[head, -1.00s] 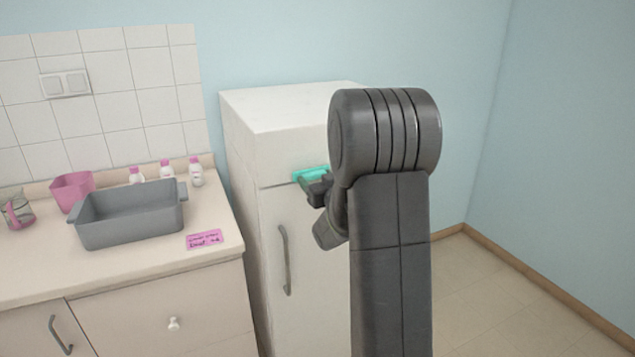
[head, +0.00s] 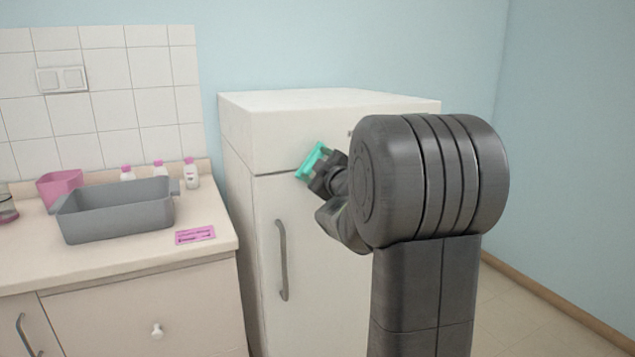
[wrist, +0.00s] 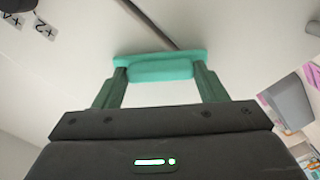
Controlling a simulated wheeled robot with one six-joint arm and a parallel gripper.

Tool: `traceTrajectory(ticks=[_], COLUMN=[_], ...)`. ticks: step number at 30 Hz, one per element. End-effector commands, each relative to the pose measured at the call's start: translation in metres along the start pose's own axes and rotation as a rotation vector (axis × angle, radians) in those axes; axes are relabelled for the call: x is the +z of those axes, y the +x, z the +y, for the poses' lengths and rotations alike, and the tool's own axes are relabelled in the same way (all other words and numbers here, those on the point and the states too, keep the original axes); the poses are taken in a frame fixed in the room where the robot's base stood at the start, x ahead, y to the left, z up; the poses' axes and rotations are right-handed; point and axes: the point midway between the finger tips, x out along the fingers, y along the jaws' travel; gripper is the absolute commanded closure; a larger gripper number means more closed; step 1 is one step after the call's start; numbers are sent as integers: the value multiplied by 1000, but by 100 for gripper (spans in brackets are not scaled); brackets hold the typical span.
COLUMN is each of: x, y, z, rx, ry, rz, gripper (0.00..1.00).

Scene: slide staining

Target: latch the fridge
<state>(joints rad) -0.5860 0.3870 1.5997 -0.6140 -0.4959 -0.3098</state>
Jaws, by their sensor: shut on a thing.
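The white fridge (head: 262,215) stands beside the counter, with a dark seam between its upper and lower parts and a grey vertical handle (head: 282,260) on the lower door. A teal latch piece (head: 311,162) is at the front, by the seam, and tilted in the head view. My gripper (head: 322,172) is shut on it. In the wrist view the teal latch piece (wrist: 160,68) spans between and past both fingertips of my gripper (wrist: 160,80), close to the white front. I cannot tell how it meets the fridge.
Left of the fridge, the counter (head: 120,260) holds a grey basin (head: 115,215), a pink container (head: 60,186), several white bottles (head: 191,175) and a pink label (head: 195,235). A dark round part (wrist: 18,5) with number tags shows in the wrist view. Floor is clear at right.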

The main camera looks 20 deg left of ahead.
Motion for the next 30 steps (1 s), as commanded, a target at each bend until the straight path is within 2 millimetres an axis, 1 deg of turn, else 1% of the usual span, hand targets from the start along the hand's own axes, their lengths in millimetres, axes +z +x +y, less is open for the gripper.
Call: traceTrajectory(ticks=[1, 15, 22, 30], x=[4, 2, 2, 1], y=[0, 0, 0, 0], z=[-4, -3, -2, -1], rx=[2, 0, 0, -1], ry=[-45, -467, -612, -701], rz=[1, 0, 0, 0], gripper=[57, 57, 57, 57])
